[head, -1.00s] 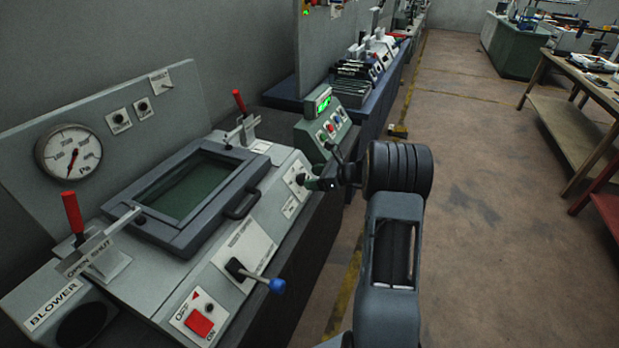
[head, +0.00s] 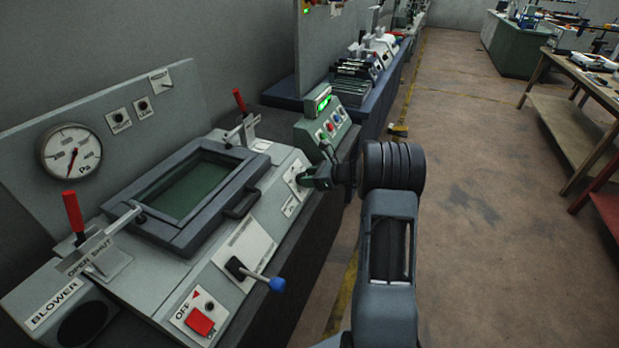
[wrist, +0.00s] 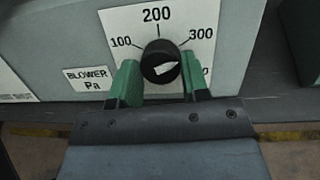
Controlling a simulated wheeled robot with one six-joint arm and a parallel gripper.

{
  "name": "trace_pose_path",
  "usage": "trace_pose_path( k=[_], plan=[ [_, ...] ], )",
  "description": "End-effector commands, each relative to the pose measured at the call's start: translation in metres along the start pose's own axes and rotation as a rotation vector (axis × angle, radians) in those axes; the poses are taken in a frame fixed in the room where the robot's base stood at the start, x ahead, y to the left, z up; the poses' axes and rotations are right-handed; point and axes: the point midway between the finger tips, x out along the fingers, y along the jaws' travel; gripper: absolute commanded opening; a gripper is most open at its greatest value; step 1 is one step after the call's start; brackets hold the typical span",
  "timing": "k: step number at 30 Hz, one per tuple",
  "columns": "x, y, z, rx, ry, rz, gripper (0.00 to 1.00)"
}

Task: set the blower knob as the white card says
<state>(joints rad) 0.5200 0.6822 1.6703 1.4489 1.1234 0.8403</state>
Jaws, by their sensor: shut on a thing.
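The black blower knob (wrist: 161,62) sits on a white dial plate (wrist: 120,20) marked 100, 200 and 300, with a further number partly hidden at right. Its white pointer aims right and slightly up, just past 300 as far as I can tell. My gripper (wrist: 165,85) has its green fingers on either side of the knob, shut on it. In the head view my gripper (head: 307,177) reaches the far right of the sloped panel and hides the knob.
A round Pa gauge (head: 69,152) stands on the back panel at left, needle pointing down. A blue-tipped lever (head: 277,285), a red switch (head: 200,321) and a framed window (head: 188,190) are on the bench. A green button box (head: 325,122) stands just behind my gripper.

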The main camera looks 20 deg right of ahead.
Motion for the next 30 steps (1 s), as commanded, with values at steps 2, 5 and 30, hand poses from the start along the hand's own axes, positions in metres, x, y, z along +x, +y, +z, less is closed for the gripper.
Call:
trace_pose_path(
  k=[2, 5, 30],
  plan=[
    [0.0000, 0.0002, 0.0000, 0.000, 0.000, 0.001, 0.21],
    [0.0002, 0.0002, -0.0005, -0.004, 0.000, 0.002, 0.18],
    [0.0000, -0.0003, 0.0000, -0.159, 0.007, 0.042, 0.68]
  ],
)
